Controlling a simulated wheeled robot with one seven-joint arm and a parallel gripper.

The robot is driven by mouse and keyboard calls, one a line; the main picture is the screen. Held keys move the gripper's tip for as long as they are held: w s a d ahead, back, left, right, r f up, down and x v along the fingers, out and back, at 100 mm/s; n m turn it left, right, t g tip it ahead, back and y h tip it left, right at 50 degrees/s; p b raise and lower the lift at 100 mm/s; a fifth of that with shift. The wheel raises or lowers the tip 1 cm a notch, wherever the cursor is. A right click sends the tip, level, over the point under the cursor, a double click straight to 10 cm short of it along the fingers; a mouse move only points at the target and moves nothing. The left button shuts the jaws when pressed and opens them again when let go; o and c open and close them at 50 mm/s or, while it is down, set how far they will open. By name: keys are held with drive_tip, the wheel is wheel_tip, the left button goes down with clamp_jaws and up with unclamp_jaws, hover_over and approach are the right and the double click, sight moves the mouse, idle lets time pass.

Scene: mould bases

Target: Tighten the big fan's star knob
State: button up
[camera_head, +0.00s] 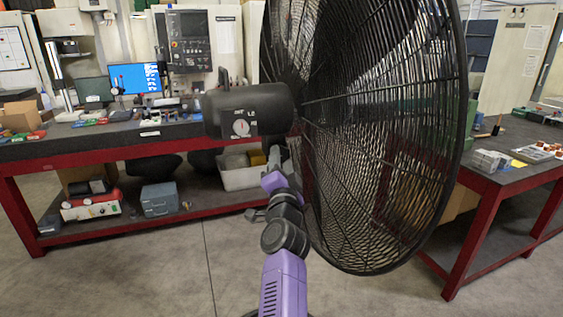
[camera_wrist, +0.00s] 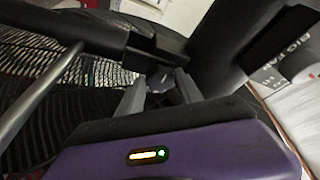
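The big fan (camera_head: 375,130) stands in front of me, with a round black wire cage and a black motor housing (camera_head: 250,110) that has a dial on its side. My gripper (camera_head: 274,158) is just below the motor housing, close beside the cage. In the wrist view my gripper (camera_wrist: 160,88) has its two grey fingers spread apart. A small dark part (camera_wrist: 160,80), perhaps the star knob, shows between or just beyond the fingertips. I cannot tell whether the fingers touch it. The knob cannot be made out in the head view.
A red-framed workbench (camera_head: 100,145) with tools and a monitor (camera_head: 135,79) stands behind on the left. Another red-framed table (camera_head: 510,178) is on the right. In the wrist view, dark fan bars (camera_wrist: 65,30) cross close to the fingers. Floor is open at lower left.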

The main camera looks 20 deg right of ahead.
drive_tip(key=c, duration=0.5)
drive_tip(key=shift+r+m+p, duration=0.1)
drive_tip(key=shift+m+p, duration=0.2)
drive_tip(key=shift+p, duration=0.15)
drive_tip(key=m+g+y+p, duration=0.1)
drive_tip(key=m+g+p, duration=0.1)
drive_tip(key=m, duration=0.3)
drive_tip(key=r+m+g+y+p, duration=0.1)
drive_tip(key=m+g+p, duration=0.1)
drive_tip(key=m, duration=0.3)
drive_tip(key=m+g+y+p, duration=0.1)
drive_tip(key=m+p, duration=0.2)
drive_tip(key=m, duration=0.3)
drive_tip(key=shift+d+r+g, duration=0.1)
drive_tip(key=shift+r+g, duration=0.15)
drive_tip(key=shift+g, duration=0.15)
